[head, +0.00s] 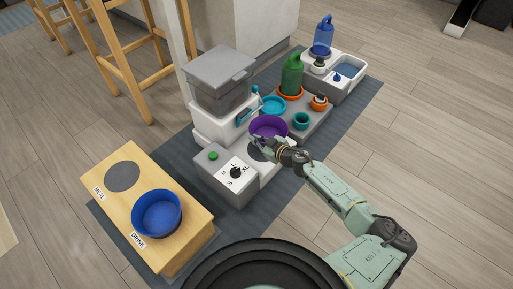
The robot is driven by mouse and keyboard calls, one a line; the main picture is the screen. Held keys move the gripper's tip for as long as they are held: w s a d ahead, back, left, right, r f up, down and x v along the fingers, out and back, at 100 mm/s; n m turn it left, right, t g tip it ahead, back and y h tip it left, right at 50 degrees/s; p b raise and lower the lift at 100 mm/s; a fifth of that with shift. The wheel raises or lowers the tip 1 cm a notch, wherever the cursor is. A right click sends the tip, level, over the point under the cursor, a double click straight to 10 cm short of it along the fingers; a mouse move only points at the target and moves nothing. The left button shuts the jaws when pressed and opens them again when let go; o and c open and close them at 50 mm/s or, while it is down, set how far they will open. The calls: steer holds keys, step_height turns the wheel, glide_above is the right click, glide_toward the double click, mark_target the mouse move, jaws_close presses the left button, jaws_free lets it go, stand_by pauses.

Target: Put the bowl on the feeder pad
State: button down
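A purple bowl (268,125) is upright in the middle of the head view, beside the white feeder. My gripper (266,143) is at its near rim, with the fingertips overlapping the rim. The fingers are too small to tell whether they are shut on it. The dark round feeder pad (257,152) shows partly just below the bowl in the picture; bowl and gripper hide part of it. Whether the bowl touches anything underneath cannot be seen.
The feeder (222,82) with a grey hopper stands behind a dial box (226,172). A wooden stand (181,228) holds a blue bowl (157,212). A grey tray (309,113) with cups and a green bottle (292,75) is right of the purple bowl.

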steer(key=shift+f+b, duration=0.7)
steer(key=shift+f, duration=1.15)
steer(key=shift+f, duration=0.2)
steer(key=c, duration=1.8)
jaws_free()
